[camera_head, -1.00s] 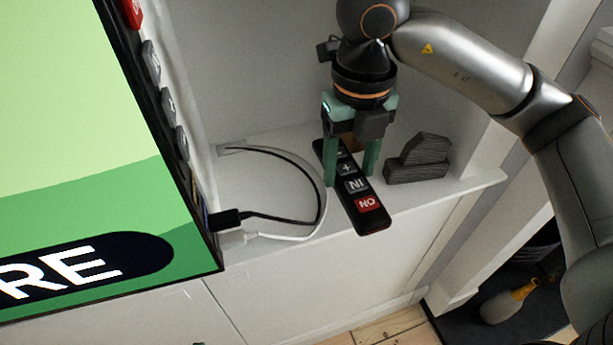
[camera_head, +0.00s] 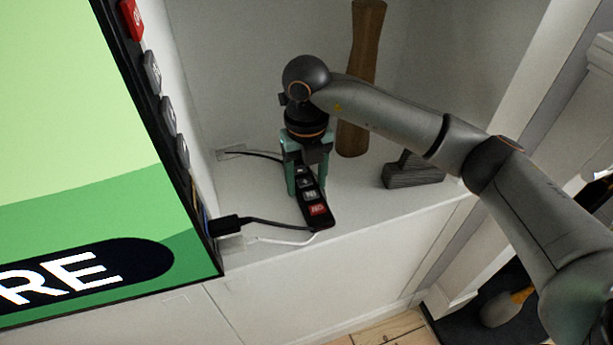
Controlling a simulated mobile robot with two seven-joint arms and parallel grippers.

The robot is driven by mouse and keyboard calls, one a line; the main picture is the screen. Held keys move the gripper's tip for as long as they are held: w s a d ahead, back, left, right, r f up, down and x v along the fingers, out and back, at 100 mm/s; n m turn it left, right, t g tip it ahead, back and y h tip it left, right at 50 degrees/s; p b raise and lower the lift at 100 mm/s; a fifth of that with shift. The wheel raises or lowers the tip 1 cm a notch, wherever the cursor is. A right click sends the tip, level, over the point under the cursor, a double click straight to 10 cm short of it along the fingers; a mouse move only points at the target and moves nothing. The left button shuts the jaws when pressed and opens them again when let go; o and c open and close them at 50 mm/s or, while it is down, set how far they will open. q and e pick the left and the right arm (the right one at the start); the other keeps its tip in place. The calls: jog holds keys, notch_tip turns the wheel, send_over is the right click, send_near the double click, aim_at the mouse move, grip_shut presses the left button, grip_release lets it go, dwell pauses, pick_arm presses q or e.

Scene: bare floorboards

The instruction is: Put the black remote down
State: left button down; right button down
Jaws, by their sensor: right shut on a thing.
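The black remote (camera_head: 318,210), with a red button and grey buttons, is between the green fingers of my right gripper (camera_head: 307,186). The gripper points down and is shut on the remote. The remote is low over the white shelf (camera_head: 385,205), near its front edge; I cannot tell whether it touches the surface. The remote's far end is partly hidden by the gripper. My left gripper is not in view.
A large screen (camera_head: 90,170) fills the left side. Black and white cables (camera_head: 270,222) run from it beside the remote. A tall wooden vase (camera_head: 360,80) stands behind my right arm. A grey ridged object (camera_head: 412,175) sits to the right. Shelf between is clear.

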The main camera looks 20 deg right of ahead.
jog(key=shift+f, duration=0.2)
jog(key=shift+c, duration=2.3)
grip_release()
jog(key=o, duration=0.3)
jog(key=shift+o, duration=0.2)
jog(key=shift+r, duration=0.1)
